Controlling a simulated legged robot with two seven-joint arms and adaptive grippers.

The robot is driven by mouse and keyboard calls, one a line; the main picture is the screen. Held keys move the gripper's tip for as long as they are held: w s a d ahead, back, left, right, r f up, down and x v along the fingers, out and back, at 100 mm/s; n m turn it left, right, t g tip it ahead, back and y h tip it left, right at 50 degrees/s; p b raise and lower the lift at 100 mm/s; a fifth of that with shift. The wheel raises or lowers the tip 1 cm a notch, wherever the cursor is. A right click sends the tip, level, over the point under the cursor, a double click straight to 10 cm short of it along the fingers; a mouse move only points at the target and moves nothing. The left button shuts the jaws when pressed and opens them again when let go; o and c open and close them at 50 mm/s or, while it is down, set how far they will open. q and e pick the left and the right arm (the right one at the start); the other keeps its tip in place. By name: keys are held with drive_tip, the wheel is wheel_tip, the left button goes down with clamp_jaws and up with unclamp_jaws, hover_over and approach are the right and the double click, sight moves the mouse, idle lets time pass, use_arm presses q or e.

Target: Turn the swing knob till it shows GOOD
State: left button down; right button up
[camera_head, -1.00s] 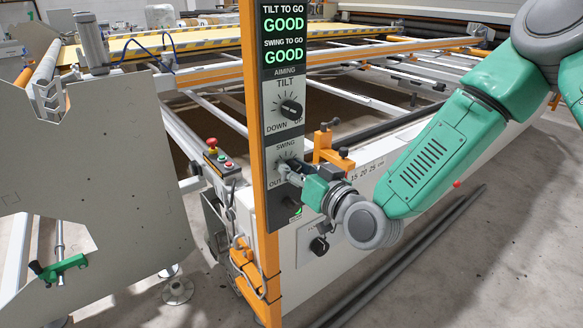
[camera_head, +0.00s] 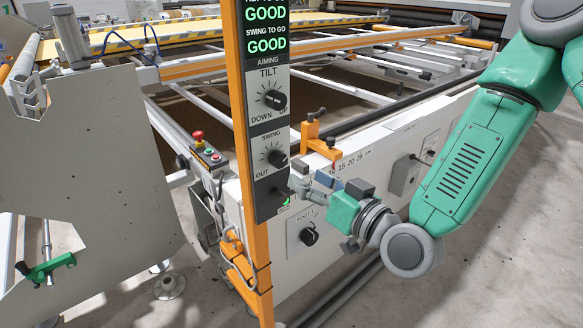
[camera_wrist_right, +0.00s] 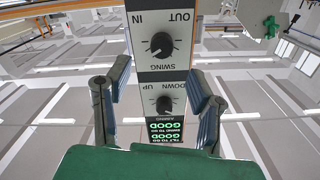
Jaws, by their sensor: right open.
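The black swing knob (camera_head: 277,160) sits on the grey panel of the orange post, between the tilt knob (camera_head: 274,99) above and another dark knob below. The swing display (camera_head: 266,46) reads GOOD in green; the tilt display above it also reads GOOD. My right gripper (camera_head: 298,187) is in front of the panel's right edge, below and right of the swing knob, apart from it. In the right wrist view the panel appears upside down. The swing knob (camera_wrist_right: 160,45) shows uncovered between the two spread, empty fingers (camera_wrist_right: 158,75). My left gripper is not in view.
The orange post (camera_head: 243,150) carries the panel. A red emergency button (camera_head: 198,135) stands on a small box to its left. An orange bracket (camera_head: 318,142) and a white machine side with another black knob (camera_head: 309,235) are to the right.

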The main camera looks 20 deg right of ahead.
drive_tip(key=shift+v, duration=1.5)
drive_tip(key=shift+f, duration=0.1)
drive_tip(key=s+f+g+h, duration=0.1)
drive_tip(key=s+f+g, duration=0.3)
drive_tip(key=f, duration=0.5)
drive_tip(key=s+f+g+h, duration=0.1)
drive_tip(key=s+f+g, duration=0.25)
drive_tip(key=f, duration=0.55)
drive_tip(key=s+d+f+g+h, duration=0.2)
drive_tip(key=s+f, duration=0.4)
drive_tip(key=s, duration=0.3)
drive_tip(key=s+d+f+g+h, duration=0.2)
drive_tip(key=s+d+f+g, duration=0.3)
drive_tip(key=s+f+g, duration=0.2)
drive_tip(key=shift+s+f, duration=0.3)
drive_tip(key=shift+s, duration=0.65)
drive_tip(key=shift+w, duration=0.15)
